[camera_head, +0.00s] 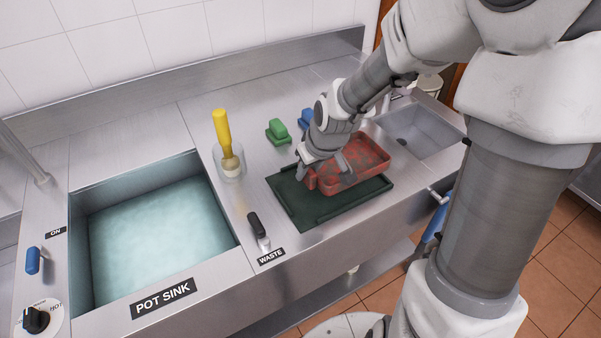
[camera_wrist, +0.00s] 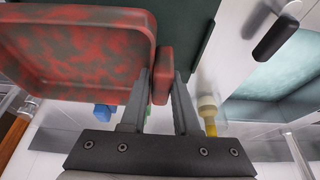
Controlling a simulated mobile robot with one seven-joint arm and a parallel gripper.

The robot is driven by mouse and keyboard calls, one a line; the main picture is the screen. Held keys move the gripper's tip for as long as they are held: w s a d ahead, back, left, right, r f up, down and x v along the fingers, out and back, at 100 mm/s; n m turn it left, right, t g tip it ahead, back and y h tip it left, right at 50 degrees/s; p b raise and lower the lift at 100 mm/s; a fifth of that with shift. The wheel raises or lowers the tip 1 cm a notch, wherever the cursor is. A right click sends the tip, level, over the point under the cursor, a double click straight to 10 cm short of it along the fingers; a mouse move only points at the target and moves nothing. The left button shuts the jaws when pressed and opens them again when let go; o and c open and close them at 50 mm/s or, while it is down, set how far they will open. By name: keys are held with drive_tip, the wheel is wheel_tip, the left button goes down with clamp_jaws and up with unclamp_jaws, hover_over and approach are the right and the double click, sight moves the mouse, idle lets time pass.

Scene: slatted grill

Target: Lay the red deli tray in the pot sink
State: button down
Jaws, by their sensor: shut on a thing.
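The red deli tray (camera_head: 356,164) is a shallow, mottled red rectangular tray over the dark green mat (camera_head: 290,208) on the steel counter. My gripper (camera_head: 309,177) is at its left end, shut on the tray's end tab. In the wrist view my gripper's fingers (camera_wrist: 162,95) sit on both sides of the red tab, with the tray (camera_wrist: 75,50) to the left. I cannot tell whether the tray touches the mat. The pot sink (camera_head: 155,235), full of bluish water, is at the left, labelled POT SINK.
A yellow-handled brush (camera_head: 223,135) stands in a clear cup (camera_head: 229,163) between sink and mat. A black-handled scraper (camera_head: 257,227) lies near the WASTE label. Green (camera_head: 278,131) and blue (camera_head: 306,118) blocks lie behind the mat. A smaller basin (camera_head: 425,130) is at the right.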

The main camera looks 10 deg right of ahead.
drive_tip(key=s+d+r+p, duration=0.1)
drive_tip(key=d+r, duration=0.1)
drive_tip(key=d, duration=0.1)
drive_tip(key=d+r+p, duration=0.1)
drive_tip(key=d+r, duration=0.1)
drive_tip(key=d, duration=0.1)
drive_tip(key=s+d+r+p, duration=0.1)
drive_tip(key=d+p, duration=0.1)
drive_tip(key=d, duration=0.1)
drive_tip(key=shift+s+r, duration=0.35)
drive_tip(key=shift+r, duration=0.05)
drive_tip(key=shift+d+r, duration=0.1)
drive_tip(key=shift+d, duration=0.1)
drive_tip(key=shift+s, duration=0.2)
